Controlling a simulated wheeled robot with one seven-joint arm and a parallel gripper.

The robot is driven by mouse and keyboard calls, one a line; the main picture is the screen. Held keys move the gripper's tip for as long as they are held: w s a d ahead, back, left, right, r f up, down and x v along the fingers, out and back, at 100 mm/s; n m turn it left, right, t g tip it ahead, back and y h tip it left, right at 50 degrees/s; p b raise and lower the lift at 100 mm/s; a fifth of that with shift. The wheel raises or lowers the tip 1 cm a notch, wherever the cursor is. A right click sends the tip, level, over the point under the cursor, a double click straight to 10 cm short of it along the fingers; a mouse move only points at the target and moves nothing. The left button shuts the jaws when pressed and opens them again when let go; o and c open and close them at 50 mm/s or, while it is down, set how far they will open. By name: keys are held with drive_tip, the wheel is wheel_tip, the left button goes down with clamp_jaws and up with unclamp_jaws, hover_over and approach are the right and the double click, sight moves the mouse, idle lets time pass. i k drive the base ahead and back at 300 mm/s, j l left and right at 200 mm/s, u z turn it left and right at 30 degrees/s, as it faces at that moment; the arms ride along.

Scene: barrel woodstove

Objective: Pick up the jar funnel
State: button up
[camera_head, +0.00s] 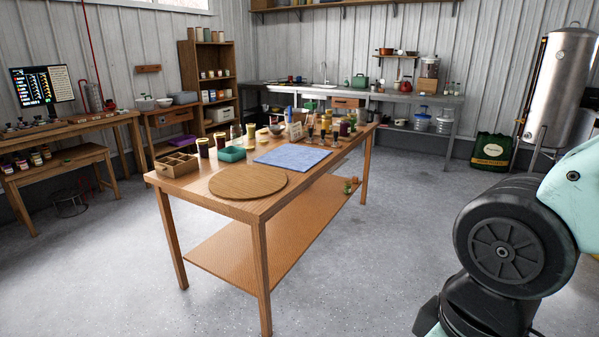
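A small grey metal bowl-shaped or funnel-shaped thing (276,130) stands among jars on the wooden table in the middle of the room. It may be the jar funnel, but it is too small to tell for sure. Jars and bottles stand close around it. My gripper is not in view; only a dark and pale green part of my arm shows at the right. The table (205,204) is some way ahead of me.
A desk with a monitor (41,85) stands left. A steel tank (561,85) stands right. The floor around the table is clear.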

sight(274, 131)
drive_tip(key=i, duration=2.25)
drive_tip(key=i+u, duration=0.2)
drive_tip(key=i, duration=0.35)
drive_tip(key=i+l+u, duration=0.15)
drive_tip(key=i, duration=0.35)
drive_tip(key=i+l+u, duration=0.2)
drive_tip(key=i, duration=0.35)
drive_tip(key=l+u, duration=0.1)
drive_tip(key=u, duration=0.2)
